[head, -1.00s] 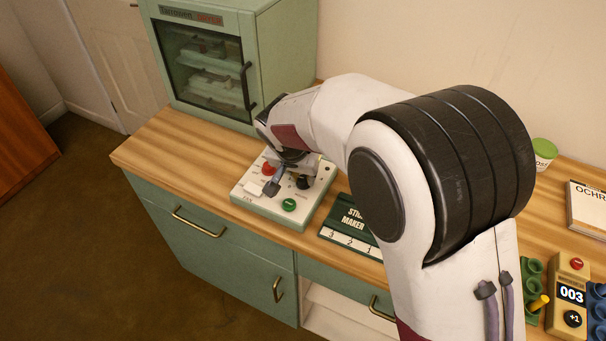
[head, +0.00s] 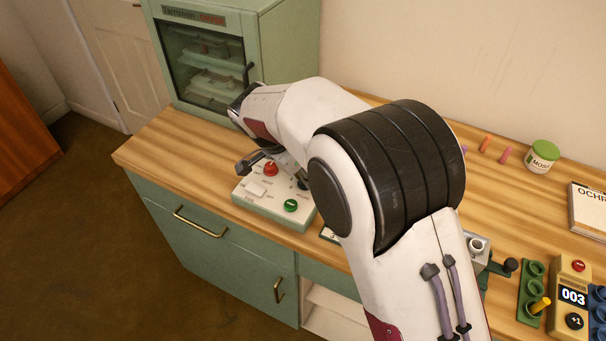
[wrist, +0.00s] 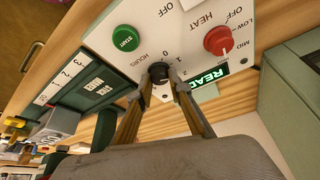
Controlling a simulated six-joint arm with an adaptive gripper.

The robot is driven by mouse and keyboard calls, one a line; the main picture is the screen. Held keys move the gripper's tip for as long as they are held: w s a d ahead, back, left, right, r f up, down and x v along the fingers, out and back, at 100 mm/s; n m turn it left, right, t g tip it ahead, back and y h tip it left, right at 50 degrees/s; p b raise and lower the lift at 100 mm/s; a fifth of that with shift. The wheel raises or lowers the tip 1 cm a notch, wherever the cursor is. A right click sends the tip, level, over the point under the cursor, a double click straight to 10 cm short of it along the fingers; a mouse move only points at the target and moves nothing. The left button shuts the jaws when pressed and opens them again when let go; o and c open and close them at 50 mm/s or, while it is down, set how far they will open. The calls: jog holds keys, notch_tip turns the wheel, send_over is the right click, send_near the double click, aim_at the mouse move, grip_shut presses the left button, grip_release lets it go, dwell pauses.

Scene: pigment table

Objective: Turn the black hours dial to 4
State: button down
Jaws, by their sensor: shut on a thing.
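The black hours dial (wrist: 160,72) sits on the white control panel (wrist: 101,36), beside the word HOURS and the marks 0, 1 and 2. My gripper (wrist: 160,78) is shut on the dial, with a finger on either side of it. The dial's pointer and its higher marks are hidden or too small to read. In the head view, the panel (head: 270,206) lies on the counter in front of the green oven, and my arm covers part of it. The dial is only partly visible there.
The panel also carries a green START button (wrist: 125,39), a red HEAT knob (wrist: 221,40) and a white switch (head: 256,188). A lit READY sign (wrist: 208,79) is beside the dial. The green oven (head: 272,60) stands close behind. A green-lidded jar (head: 543,157) is far right.

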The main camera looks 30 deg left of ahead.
jog(key=shift+s+f, duration=0.1)
jog(key=shift+f, duration=0.05)
dwell(0.3)
jog(key=c, duration=1.8)
grip_release()
jog(key=shift+c, duration=0.2)
jog(key=shift+n+y, duration=0.3)
jog(key=shift+n, duration=0.3)
jog(key=shift+d+r+n+y, duration=0.15)
jog(key=shift+n+y, duration=0.3)
jog(key=shift+n, duration=0.85)
jog(key=shift+d+r+n+y, duration=0.1)
jog(key=shift+n+y, duration=0.35)
jog(key=shift+n, duration=0.85)
jog(key=shift+f+n+y, duration=0.1)
jog(key=shift+n+y, duration=0.3)
jog(key=shift+n, duration=0.5)
jog(key=shift+d+n+g+y, duration=0.1)
jog(key=shift+n+g+y, duration=0.25)
jog(key=shift+n, duration=1)
jog(key=shift+d+n+g+y, duration=0.15)
jog(key=shift+n+y, duration=0.4)
jog(key=shift+n, duration=0.8)
